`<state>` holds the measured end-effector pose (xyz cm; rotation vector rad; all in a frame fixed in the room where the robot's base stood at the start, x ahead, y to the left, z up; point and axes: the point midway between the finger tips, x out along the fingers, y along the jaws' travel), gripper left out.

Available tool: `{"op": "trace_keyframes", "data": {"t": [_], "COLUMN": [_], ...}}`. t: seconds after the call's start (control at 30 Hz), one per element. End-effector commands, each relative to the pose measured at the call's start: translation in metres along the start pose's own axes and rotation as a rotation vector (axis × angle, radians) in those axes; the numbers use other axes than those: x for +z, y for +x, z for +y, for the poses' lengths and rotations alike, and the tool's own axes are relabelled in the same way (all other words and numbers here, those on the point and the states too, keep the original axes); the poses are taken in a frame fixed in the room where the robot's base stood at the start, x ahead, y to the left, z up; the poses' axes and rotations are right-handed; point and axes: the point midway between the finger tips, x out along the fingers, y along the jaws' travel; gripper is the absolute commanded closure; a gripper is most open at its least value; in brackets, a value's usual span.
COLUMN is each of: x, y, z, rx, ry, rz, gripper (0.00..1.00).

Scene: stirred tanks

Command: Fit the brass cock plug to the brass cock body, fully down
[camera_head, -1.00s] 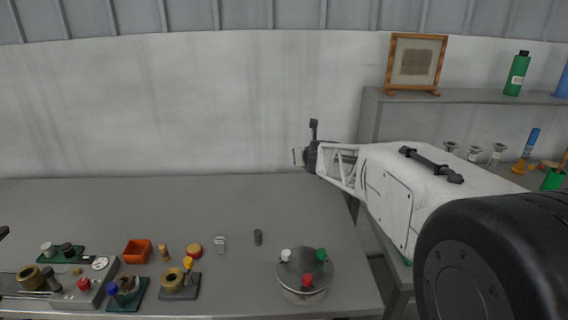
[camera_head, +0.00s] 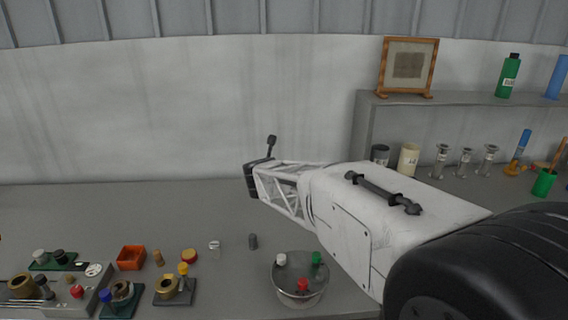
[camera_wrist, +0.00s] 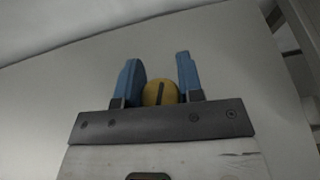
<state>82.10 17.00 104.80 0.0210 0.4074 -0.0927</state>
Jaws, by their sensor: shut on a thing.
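In the wrist view my gripper (camera_wrist: 158,60) has its two blue fingers on either side of a round yellow-brass piece with a dark slot, which looks like the brass cock plug (camera_wrist: 160,93). Its lower part is hidden by the gripper's grey bar. In the head view my arm's end is up in front of the wall, above the back of the bench, and the fingers and plug cannot be made out. A brass ring-shaped piece on a dark base (camera_head: 168,287), at the bench's lower left, may be the cock body; I cannot be sure.
A steel tank (camera_head: 300,285) with red, green and white knobs stands at the front right of the bench. An orange tray (camera_head: 131,258), a green plate (camera_head: 52,262) and several small parts are at the left. The bench's back is clear.

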Motion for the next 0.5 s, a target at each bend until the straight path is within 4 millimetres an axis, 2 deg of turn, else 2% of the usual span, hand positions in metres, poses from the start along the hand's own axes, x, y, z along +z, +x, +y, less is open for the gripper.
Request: {"op": "trace_keyframes", "data": {"t": [0.1, 0.5], "x": [-0.01, -0.041], "y": [-0.011, -0.055], "z": [0.023, 0.089], "rx": [-0.009, -0.046], "ry": [0.003, 0.02], "rz": [0.0, -0.004], "gripper": [0.9, 0.9]}}
